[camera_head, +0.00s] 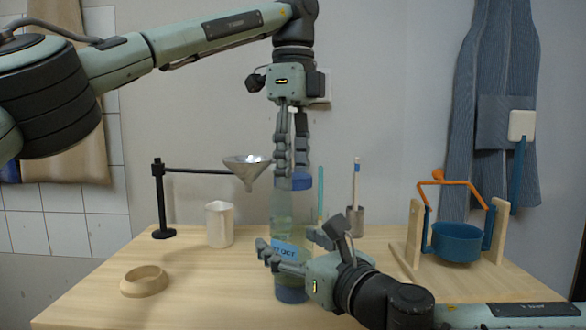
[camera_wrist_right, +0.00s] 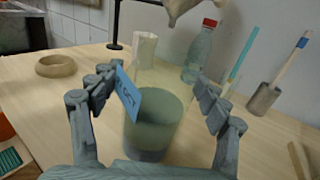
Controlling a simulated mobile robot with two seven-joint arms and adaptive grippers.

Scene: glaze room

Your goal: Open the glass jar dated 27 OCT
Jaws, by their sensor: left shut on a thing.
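The glass jar (camera_head: 281,223) stands upright on the table, with pale green contents and a blue label reading "27 OCT" (camera_head: 287,251). The jar (camera_wrist_right: 155,125) and its label (camera_wrist_right: 127,92) also show in the right wrist view. My left gripper (camera_head: 291,172) points down and is shut on the blue lid (camera_head: 296,183) at the jar's top. I cannot tell whether the lid is still seated on the glass. My right gripper (camera_head: 293,252) is around the jar's lower body. In the right wrist view its fingers (camera_wrist_right: 158,95) are spread on either side, with a gap at the right.
A red-capped bottle (camera_wrist_right: 200,52), a white cup (camera_head: 220,224) and a funnel (camera_head: 248,168) on a black stand (camera_head: 160,200) are behind. A wooden ring (camera_head: 144,281) lies at left. A brush holder (camera_head: 355,221) stands behind the jar.

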